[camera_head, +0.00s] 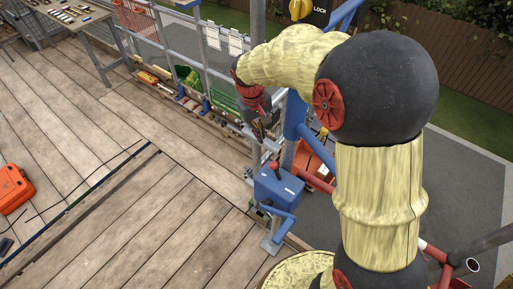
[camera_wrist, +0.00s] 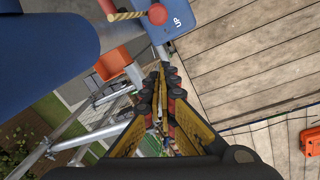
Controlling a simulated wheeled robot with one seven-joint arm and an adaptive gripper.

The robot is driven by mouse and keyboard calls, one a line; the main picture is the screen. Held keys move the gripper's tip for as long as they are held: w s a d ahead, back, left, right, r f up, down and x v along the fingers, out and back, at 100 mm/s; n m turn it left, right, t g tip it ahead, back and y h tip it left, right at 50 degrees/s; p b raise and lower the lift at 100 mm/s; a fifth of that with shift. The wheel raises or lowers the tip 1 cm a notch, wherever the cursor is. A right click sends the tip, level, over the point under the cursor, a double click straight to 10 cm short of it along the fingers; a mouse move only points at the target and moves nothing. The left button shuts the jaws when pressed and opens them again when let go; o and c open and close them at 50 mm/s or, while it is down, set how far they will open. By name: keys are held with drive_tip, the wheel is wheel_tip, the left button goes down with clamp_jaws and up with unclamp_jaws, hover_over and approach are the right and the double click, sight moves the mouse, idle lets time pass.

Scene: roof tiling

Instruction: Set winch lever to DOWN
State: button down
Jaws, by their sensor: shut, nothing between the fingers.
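The winch is a blue box (camera_head: 279,187) on a post at the deck's edge, right of centre in the head view. Its lever has a red ball knob (camera_head: 276,169) above the box. In the wrist view the knob (camera_wrist: 157,14) and its pale rod show at the top, close to the "UP" label (camera_wrist: 178,22). A DOWN label cannot be seen. My gripper (camera_head: 259,131) hangs above and slightly left of the winch, apart from the knob. In the wrist view its fingers (camera_wrist: 161,75) are shut together and empty, below the knob.
A blue tube (camera_head: 294,118) stands right beside my gripper. A yellow knob marked LOCK (camera_head: 299,9) is above it. Scaffold rails and tool bins (camera_head: 188,77) line the deck edge. An orange case (camera_head: 14,187) lies far left. The wooden deck left of the winch is largely clear.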

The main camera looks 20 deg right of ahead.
sight(276, 171)
wheel_tip(276, 171, down, 9)
drive_tip(key=d+p, duration=0.1)
drive_tip(key=d, duration=0.1)
drive_tip(key=s, duration=0.1)
drive_tip(key=s+r+p, duration=0.1)
drive_tip(key=s, duration=0.1)
drive_tip(key=shift+d+r, duration=0.1)
drive_tip(key=shift+r, duration=0.05)
drive_tip(key=shift+s, duration=0.1)
